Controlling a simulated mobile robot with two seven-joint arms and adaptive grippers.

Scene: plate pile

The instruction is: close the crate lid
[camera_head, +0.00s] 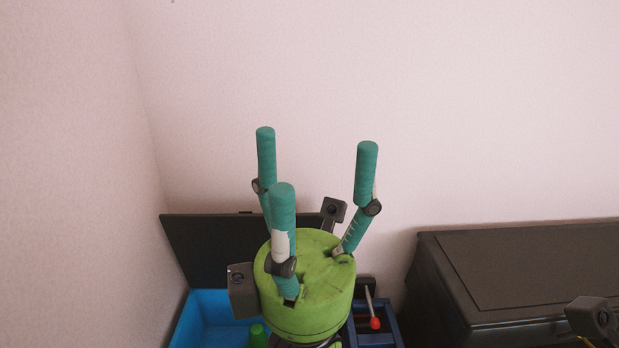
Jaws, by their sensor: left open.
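A dark panel (209,248) stands raised behind a bright blue open bin (200,318) at the lower left; it looks like the open crate lid. My left gripper (308,185) is green with three teal fingers, spread, pointing up and empty. It is in front of the panel's right part and hides some of the panel and bin. Whether it touches either cannot be told. My right gripper's fingers are not in view.
A small green object (258,336) is in the blue bin. A dark blue part with a red-tipped rod (375,322) shows right of my gripper. A large dark chest (530,267) with its top down stands at the right. Pale walls close off the back and left.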

